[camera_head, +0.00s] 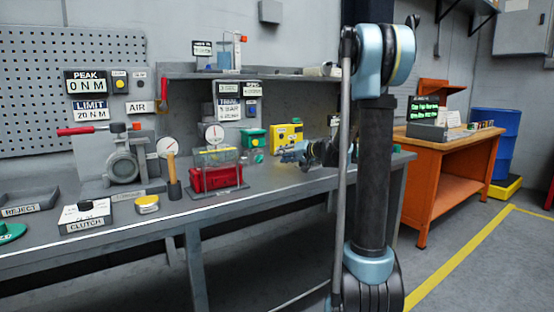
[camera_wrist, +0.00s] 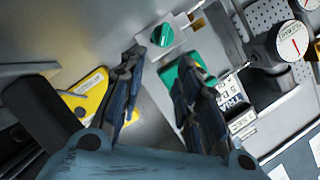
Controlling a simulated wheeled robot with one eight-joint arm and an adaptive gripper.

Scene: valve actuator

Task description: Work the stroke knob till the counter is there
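A green knob (camera_wrist: 163,34) sits on a pale block in the wrist view, just beyond my fingertips. I take it to be the stroke knob; it also shows small in the head view (camera_head: 258,156). A green box (camera_wrist: 184,72) stands beside it, partly hidden by my right finger, and shows in the head view too (camera_head: 254,138). A black-and-white digit display (camera_wrist: 231,91) sits by this box; its digits are tilted and too small to read surely. My gripper (camera_wrist: 158,58) is open, with nothing between its fingers. In the head view my gripper (camera_head: 286,153) reaches over the bench from the right.
A yellow box (camera_head: 287,136) stands behind my gripper and lies left of my fingers in the wrist view (camera_wrist: 88,98). A round gauge (camera_wrist: 293,41) is at upper right there. A shelf (camera_head: 280,77) runs above.

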